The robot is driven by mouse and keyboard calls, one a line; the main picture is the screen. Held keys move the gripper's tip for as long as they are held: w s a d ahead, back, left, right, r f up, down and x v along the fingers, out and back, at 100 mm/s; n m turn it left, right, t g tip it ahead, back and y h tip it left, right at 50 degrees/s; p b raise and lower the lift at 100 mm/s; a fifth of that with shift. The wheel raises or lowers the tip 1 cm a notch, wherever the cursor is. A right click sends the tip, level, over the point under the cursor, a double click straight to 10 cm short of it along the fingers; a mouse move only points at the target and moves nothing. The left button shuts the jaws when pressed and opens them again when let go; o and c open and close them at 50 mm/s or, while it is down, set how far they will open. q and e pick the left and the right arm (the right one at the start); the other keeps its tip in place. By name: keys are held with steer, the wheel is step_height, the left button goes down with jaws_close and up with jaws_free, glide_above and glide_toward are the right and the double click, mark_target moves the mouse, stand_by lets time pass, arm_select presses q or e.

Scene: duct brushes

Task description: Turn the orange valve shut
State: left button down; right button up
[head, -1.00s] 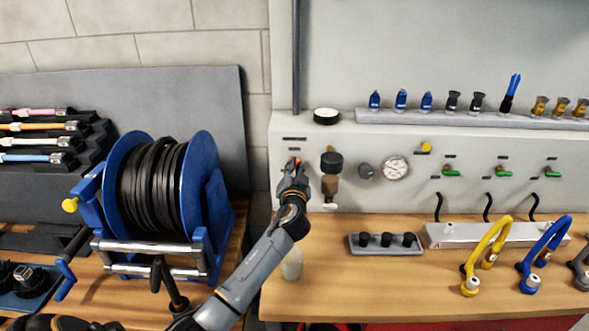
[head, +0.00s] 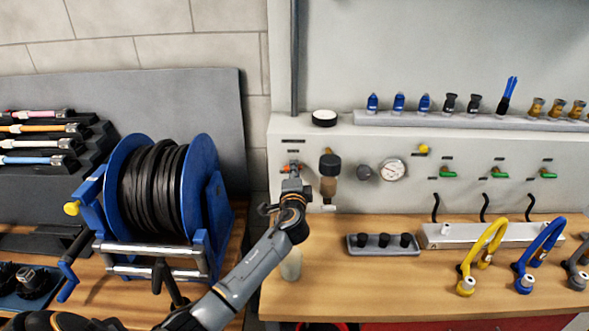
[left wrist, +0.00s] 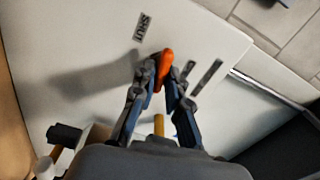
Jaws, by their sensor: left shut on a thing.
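The orange valve (head: 286,168) is on the left part of the pale panel, left of the brown and black filter unit. It also shows in the left wrist view as an orange handle (left wrist: 166,66) between the two dark fingers. My left gripper (head: 292,173) is at the valve and partly covers it in the head view. In the left wrist view the left gripper (left wrist: 162,76) is shut on the orange handle. A label reading SHUT (left wrist: 141,26) is on the panel near the handle. My right gripper is not in view.
The filter unit (head: 329,174) stands close right of my left gripper, with a gauge (head: 392,168) and green-handled valves farther right. A blue hose reel (head: 205,165) stands at left. The wooden bench (head: 350,284) has free room in front.

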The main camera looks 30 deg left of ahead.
arm_select(q)
steer(key=shift+m, duration=0.6)
steer(key=shift+f, duration=0.1)
steer(key=c, duration=1.4)
jaws_free()
steer(key=v, duration=1.2)
steer(key=shift+s, duration=0.1)
steer(key=shift+f, duration=0.1)
